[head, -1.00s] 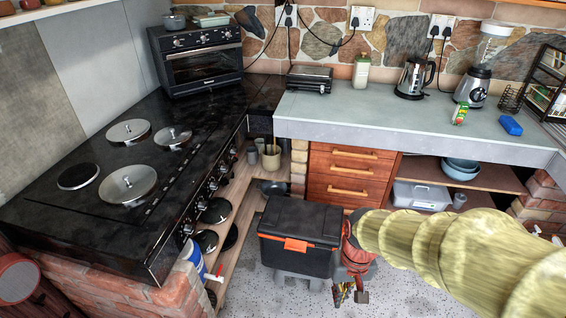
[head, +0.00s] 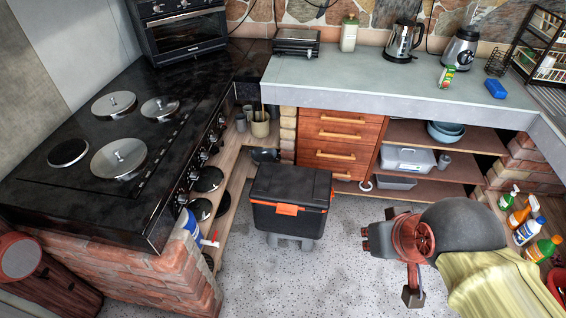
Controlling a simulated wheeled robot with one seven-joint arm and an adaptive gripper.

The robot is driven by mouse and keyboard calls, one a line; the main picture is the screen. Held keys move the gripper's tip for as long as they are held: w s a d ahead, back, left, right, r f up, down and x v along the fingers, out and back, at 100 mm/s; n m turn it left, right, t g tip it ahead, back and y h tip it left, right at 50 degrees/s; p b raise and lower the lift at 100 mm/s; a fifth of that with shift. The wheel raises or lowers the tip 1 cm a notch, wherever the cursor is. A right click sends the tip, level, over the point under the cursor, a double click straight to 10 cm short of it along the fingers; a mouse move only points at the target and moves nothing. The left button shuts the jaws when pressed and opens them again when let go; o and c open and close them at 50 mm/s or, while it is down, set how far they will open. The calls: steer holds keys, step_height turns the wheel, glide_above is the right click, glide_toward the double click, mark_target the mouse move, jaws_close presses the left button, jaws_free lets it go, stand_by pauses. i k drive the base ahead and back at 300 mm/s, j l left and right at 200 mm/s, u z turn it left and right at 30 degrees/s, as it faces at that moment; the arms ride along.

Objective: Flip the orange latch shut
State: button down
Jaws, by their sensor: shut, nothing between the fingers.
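A black box (head: 289,188) with a closed-looking lid and orange trim stands on a grey support on the floor, near the middle of the head view. The orange latch (head: 286,209) is at the middle of its front, just under the lid edge. Its exact angle is too small to tell. My gripper (head: 413,296) is to the right of the box and clear of it, hanging over open floor. It is shut and empty, and it does not touch the latch.
The black stove (head: 120,135) on its brick base is to the left. Wooden drawers (head: 343,145) and open shelves stand behind the box. Spray bottles (head: 525,215) stand at the right. The speckled floor (head: 330,270) in front of the box is free.

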mark_target(290, 210)
steer(key=i+j, duration=0.15)
steer(key=j, duration=0.15)
steer(key=i+j, duration=0.1)
steer(key=j, duration=0.25)
steer(key=i+j+u, duration=0.1)
steer(key=j, duration=0.2)
steer(key=i+j, duration=0.2)
steer(key=j+u, duration=0.05)
steer(key=j, duration=0.1)
